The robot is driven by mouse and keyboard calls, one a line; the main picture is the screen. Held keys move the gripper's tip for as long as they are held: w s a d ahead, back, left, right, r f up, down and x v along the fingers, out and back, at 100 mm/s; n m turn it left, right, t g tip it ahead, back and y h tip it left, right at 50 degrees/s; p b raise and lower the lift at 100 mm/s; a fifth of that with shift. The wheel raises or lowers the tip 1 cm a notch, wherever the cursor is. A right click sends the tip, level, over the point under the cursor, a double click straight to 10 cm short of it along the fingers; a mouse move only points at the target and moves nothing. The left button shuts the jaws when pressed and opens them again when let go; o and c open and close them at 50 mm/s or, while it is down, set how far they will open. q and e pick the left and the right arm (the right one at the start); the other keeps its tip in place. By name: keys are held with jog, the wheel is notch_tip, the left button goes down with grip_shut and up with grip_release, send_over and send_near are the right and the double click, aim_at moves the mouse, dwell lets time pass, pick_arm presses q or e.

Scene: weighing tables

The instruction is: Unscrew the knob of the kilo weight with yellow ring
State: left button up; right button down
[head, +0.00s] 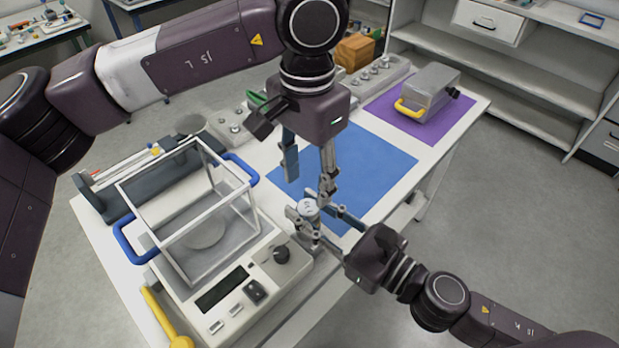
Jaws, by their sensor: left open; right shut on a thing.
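A metal kilo weight with a pale, marked round top (308,207) stands upright near the front edge of the blue mat, beside the balance. My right gripper (312,219) comes from the lower right and is shut around its body. My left gripper (309,186) points down from above, its fingers apart. One left finger hangs left of the weight's top and the other is close to the top's right side. I cannot tell if that finger touches it. The fingers partly hide the weight, and I cannot make out a yellow ring.
A glass-sided balance (210,292) with blue handles stands close on the left. The blue mat (378,158) is mostly bare behind the grippers. A grey case with a yellow handle (436,88) sits on a purple mat (385,106). Weight blocks (375,75) line the back.

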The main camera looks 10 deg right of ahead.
aim_at(309, 206)
pick_arm(q)
notch_tip(309, 206, down, 7)
jog(key=shift+r, duration=0.1)
dwell(0.3)
jog(key=shift+c, duration=0.4)
jog(key=c, duration=1.1)
jog(key=shift+n, duration=1.7)
jog(key=o, duration=1.3)
jog(key=shift+c, duration=0.2)
jog(key=shift+r, duration=0.1)
